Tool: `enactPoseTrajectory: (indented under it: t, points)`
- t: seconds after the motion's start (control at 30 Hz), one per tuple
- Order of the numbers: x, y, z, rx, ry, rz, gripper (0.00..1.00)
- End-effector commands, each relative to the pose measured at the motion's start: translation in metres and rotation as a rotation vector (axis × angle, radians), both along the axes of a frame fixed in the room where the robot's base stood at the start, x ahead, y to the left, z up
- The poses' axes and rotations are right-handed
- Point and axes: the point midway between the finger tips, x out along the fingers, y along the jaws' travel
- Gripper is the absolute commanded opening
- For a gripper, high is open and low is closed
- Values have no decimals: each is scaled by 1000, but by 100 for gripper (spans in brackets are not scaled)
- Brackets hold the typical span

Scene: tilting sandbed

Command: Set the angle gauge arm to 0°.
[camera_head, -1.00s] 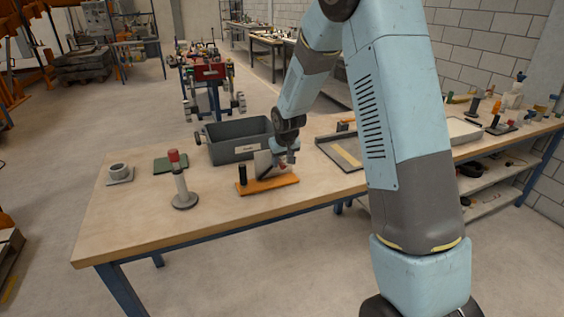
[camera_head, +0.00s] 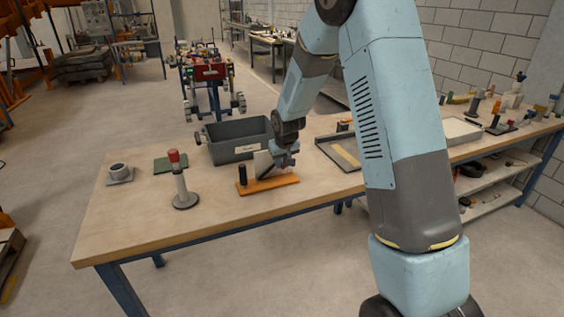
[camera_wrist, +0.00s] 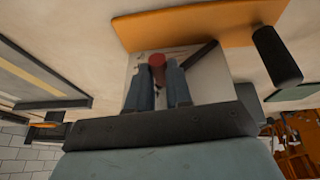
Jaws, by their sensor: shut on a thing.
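The angle gauge has an orange base (camera_head: 268,185), an upright pale plate (camera_head: 262,163) and a black post (camera_head: 242,174) at its left end. In the wrist view, a dark gauge arm (camera_wrist: 200,56) lies slanted across the plate, and a red knob (camera_wrist: 157,61) sits between my fingers. My gripper (camera_wrist: 158,78) is shut on this red knob, in front of the plate. In the head view my gripper (camera_head: 284,159) is at the plate's right side and hides the knob. The scale marks are too small to read, so I cannot tell the angle.
A grey bin (camera_head: 238,139) stands behind the gauge. A red-topped post on a round foot (camera_head: 184,199) and a grey ring-shaped part (camera_head: 119,172) are to the left. A shallow dark tray (camera_head: 328,152) lies to the right. The front bench strip is clear.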

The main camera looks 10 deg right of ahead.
Motion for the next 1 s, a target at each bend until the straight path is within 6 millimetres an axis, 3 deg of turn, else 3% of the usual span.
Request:
enactPoseTrajectory:
  t: [0.63, 1.0]
  points:
    - [0, -3, -2, 0, 1, -1, 0]
    - [3, -16, -17, -1, 2, -2, 0]
